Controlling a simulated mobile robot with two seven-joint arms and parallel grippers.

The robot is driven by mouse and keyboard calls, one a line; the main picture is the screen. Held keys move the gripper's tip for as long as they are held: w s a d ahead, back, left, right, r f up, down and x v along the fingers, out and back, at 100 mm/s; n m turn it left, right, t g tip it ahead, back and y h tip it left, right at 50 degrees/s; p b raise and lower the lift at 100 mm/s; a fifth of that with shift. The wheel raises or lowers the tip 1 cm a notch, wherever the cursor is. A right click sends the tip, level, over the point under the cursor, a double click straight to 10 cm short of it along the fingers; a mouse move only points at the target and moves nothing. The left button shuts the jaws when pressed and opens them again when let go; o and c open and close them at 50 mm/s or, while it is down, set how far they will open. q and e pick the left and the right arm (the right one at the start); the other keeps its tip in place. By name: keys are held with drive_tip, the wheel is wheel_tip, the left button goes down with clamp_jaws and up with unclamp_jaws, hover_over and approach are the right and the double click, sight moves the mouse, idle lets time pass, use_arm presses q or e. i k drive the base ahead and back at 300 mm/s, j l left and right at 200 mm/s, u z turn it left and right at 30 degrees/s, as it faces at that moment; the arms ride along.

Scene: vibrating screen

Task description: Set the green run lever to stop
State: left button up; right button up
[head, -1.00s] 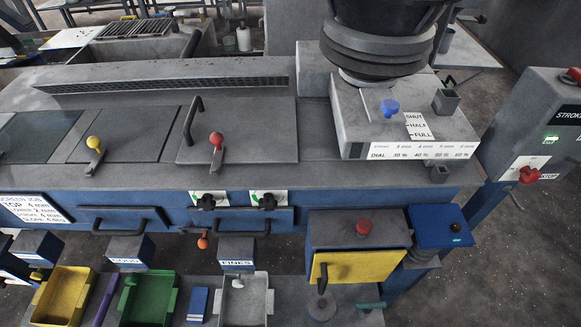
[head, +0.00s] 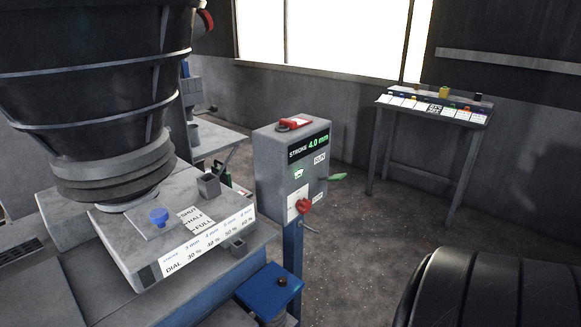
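The green lever (head: 336,177) sticks out from the right side of the grey control box (head: 282,170). It points right and looks near level, between a RUN label (head: 320,158) above and another small label (head: 317,198) below that is too small to read surely. The box front shows a lit 4.0 mm stroke display (head: 318,141) and a red knob (head: 303,206). A red part (head: 294,124) sits on its top. Neither of my grippers is in view.
A black hopper (head: 95,80) stands over the grey screen deck with a blue knob (head: 158,217) at left. A table (head: 435,105) with small coloured items stands at the back wall. A large black ribbed rounded shape (head: 490,290) fills the lower right. Floor between is clear.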

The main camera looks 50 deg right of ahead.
sight(338, 177)
drive_tip(key=z, duration=2.05)
